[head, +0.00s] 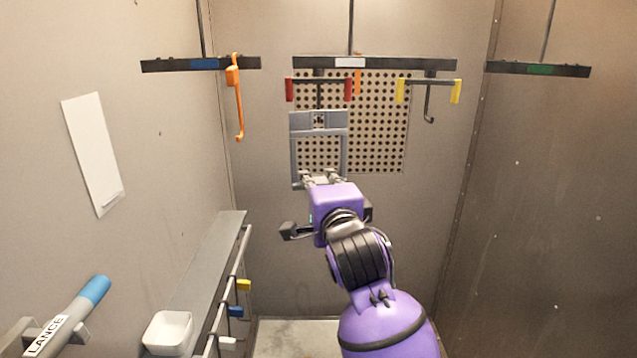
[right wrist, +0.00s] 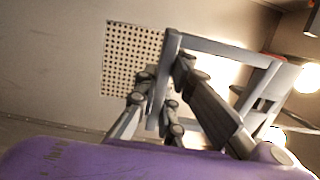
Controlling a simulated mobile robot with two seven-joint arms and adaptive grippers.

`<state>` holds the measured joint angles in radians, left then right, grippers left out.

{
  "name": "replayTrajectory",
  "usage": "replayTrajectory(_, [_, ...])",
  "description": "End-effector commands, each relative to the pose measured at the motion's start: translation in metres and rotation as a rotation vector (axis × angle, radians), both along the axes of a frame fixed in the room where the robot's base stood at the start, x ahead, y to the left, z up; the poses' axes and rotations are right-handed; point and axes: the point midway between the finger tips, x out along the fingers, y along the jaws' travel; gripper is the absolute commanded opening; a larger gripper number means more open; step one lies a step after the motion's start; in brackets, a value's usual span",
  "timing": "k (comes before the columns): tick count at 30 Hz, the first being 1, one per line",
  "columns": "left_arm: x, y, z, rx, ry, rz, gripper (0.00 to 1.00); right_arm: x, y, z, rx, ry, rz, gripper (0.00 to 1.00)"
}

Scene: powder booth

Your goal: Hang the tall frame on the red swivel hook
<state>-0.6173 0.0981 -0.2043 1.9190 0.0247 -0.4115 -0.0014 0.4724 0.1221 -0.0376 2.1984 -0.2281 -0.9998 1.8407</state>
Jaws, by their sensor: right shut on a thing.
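The tall grey frame (head: 294,157) is upright in front of the perforated panel in the head view. Its top plate has a small opening. The red swivel hook (head: 318,92), with a red tab at each end of its crossbar, is directly above the frame. Its shank runs down to the top plate; I cannot tell whether its tip is through the opening. My right gripper (head: 322,180) is shut on the frame's lower end. The right wrist view shows the fingers around a frame bar (right wrist: 225,48). My left gripper is not in view.
The yellow-tabbed hook (head: 429,100) hangs to the right of the frame, and an orange hook (head: 238,100) hangs to the left. A dark overhead rail (head: 400,64) carries the middle hooks. A perforated panel (head: 385,140) is behind. A side rack (head: 225,250) and white bin (head: 167,333) are lower left.

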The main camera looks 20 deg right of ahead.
Motion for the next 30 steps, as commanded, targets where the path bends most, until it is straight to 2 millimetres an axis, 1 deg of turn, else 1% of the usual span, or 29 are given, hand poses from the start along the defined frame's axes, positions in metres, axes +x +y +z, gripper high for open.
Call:
replayTrajectory(16, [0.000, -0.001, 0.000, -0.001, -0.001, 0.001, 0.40, 0.001, 0.000, 0.002, 0.000, -0.003, 0.001, 0.00])
replayTrajectory(30, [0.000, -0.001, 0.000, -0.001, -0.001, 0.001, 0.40, 0.019, -0.005, 0.002, 0.001, -0.003, 0.001, 0.00])
